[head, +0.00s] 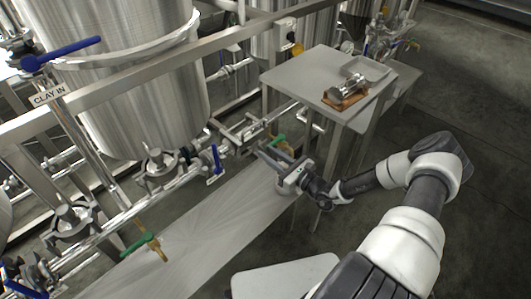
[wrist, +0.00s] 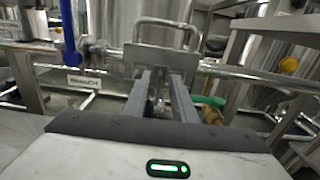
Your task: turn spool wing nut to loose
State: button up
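My gripper (head: 270,152) reaches in low at the pipework, left of the steel table. In the wrist view its two grey fingers (wrist: 162,82) point ahead, parallel and with a gap between them. Their tips are close to a steel plate (wrist: 160,60) with a looped bar above it. Small metal parts show dimly between the fingers. I cannot make out the spool wing nut there, or whether the fingers touch it. Clamps with wing-like parts show on the pipe line to the left, one (head: 157,162) under the large tank and another (head: 72,218) nearer.
The steel table (head: 300,80) right of my gripper carries a metal cylinder on a wooden block (head: 347,93) and a tray (head: 368,69). A green-handled valve (wrist: 208,102) is close to the right finger. A blue-handled valve (head: 216,160) is to the left. Pipes and frame bars crowd this area.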

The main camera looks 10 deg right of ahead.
jog(key=shift+x, duration=1.1)
grip_shut()
